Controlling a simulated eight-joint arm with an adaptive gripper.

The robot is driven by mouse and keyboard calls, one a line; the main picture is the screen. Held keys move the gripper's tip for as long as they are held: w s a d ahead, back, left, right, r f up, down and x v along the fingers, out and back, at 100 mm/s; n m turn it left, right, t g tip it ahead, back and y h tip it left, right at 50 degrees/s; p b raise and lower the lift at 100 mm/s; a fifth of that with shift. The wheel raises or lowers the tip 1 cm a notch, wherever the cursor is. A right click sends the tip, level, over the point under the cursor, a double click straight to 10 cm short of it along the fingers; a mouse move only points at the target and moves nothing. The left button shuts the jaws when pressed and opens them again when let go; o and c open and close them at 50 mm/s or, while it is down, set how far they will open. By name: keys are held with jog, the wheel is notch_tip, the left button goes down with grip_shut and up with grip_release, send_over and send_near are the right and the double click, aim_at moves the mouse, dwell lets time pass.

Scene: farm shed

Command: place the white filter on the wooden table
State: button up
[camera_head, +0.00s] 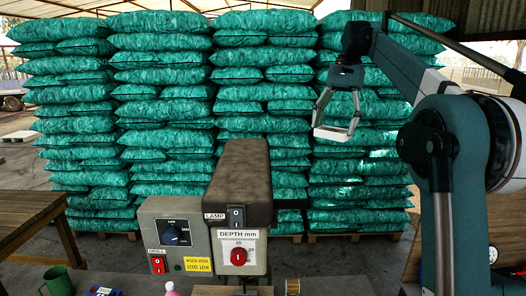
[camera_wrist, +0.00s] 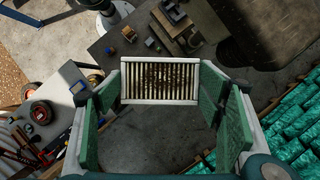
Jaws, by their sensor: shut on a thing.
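The white filter (camera_head: 331,134) is a shallow rectangular white frame hanging from my gripper (camera_head: 338,112), high in the air in front of the stacked sacks. In the wrist view the filter (camera_wrist: 126,84) shows its white rim and pleated, brownish middle. My gripper (camera_wrist: 160,100) is shut on it, with green finger pads to its left and right. A wooden table (camera_head: 28,212) stands at the left edge of the head view, well away from the filter. Its visible top is bare.
A drill machine (camera_head: 190,235) with a brown head (camera_head: 240,180) stands in the middle foreground. A green mug (camera_head: 57,281) and a pink bottle (camera_head: 171,289) are at the bottom. Stacked green sacks (camera_head: 160,120) fill the back. The wrist view shows tools (camera_wrist: 30,150) at lower left.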

jog(key=w+d+f+b, duration=0.1)
jog(key=w+d+f, duration=0.25)
jog(key=f, duration=0.45)
jog(key=w+d+f, duration=0.2)
jog(key=d+f, duration=0.2)
jog(key=f, duration=0.4)
jog(key=w+d+f+b, duration=0.1)
jog(key=w+d+f, duration=0.25)
jog(key=f, duration=0.45)
jog(key=s+a+f+n+h+b, duration=0.1)
jog(key=s+f, duration=0.3)
jog(key=f, duration=0.9)
jog(key=s+a+f+n+h+b, duration=0.1)
jog(key=s+f+n, duration=0.3)
jog(key=f, duration=1)
jog(key=s+a+f+n+g+b, duration=0.1)
jog(key=s+f, duration=0.5)
jog(key=f, duration=0.8)
jog(key=a+n+b, duration=0.1)
jog(key=a+b, duration=0.1)
jog(key=shift+a+n+h, duration=0.35)
jog(key=shift+n+h, duration=0.05)
jog(key=shift+d, duration=0.15)
